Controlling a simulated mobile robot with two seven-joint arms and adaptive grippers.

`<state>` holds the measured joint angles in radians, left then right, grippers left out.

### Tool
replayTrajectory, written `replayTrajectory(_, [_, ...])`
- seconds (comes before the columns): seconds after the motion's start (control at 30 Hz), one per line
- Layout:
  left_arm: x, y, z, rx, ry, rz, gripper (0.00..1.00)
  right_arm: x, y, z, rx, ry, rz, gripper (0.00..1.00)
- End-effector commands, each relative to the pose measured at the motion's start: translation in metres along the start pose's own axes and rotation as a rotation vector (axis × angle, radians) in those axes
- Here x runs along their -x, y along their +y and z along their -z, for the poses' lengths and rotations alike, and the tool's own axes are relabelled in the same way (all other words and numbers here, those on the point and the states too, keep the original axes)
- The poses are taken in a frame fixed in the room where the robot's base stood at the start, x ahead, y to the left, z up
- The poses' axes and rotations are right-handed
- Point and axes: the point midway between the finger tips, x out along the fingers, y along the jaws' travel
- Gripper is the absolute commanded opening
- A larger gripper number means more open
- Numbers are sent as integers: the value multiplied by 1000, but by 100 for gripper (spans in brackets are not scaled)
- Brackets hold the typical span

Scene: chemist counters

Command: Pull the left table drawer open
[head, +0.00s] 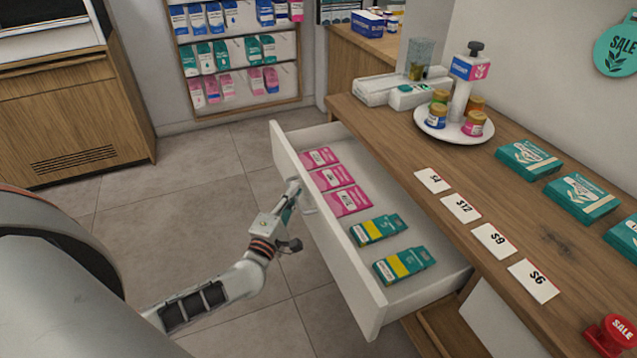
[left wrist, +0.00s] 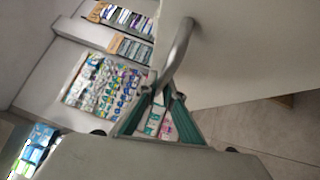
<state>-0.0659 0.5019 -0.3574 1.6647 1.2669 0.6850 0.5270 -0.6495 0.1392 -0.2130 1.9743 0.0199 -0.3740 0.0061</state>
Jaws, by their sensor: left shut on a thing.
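The white table drawer (head: 352,262) is pulled well out from under the wooden counter. It holds pink boxes (head: 333,178) and teal-and-yellow boxes (head: 404,264). My left gripper (head: 292,195) is at the drawer's outer front face, at the handle (head: 308,205). In the left wrist view, the curved metal handle (left wrist: 178,55) runs from the white drawer front (left wrist: 235,55) to between the teal fingertips of my left gripper (left wrist: 160,92), which are shut on it. My right gripper is not in view.
The wooden counter (head: 400,148) carries price cards, teal boxes and a white round stand (head: 453,130) with small jars. Open tiled floor (head: 190,210) lies left of the drawer. A wooden cabinet (head: 70,120) stands at the far left.

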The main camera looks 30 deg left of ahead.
Motion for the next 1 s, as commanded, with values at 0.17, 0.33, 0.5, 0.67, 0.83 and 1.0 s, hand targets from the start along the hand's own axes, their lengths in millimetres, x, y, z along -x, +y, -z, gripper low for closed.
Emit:
replayTrajectory(0.17, [29,7,27,-4,-4,4,0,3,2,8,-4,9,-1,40])
replayTrajectory(0.33, [47,12,45,-2,-3,4,0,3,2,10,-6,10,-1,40])
replayTrajectory(0.5, [57,14,55,-1,-3,3,0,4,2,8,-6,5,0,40])
replayTrajectory(0.67, [61,14,59,1,-2,3,0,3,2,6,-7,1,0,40])
replayTrajectory(0.83, [61,14,59,1,-2,3,0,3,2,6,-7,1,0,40])
replayTrajectory(1.0, [61,14,59,1,-2,3,0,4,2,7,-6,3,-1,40])
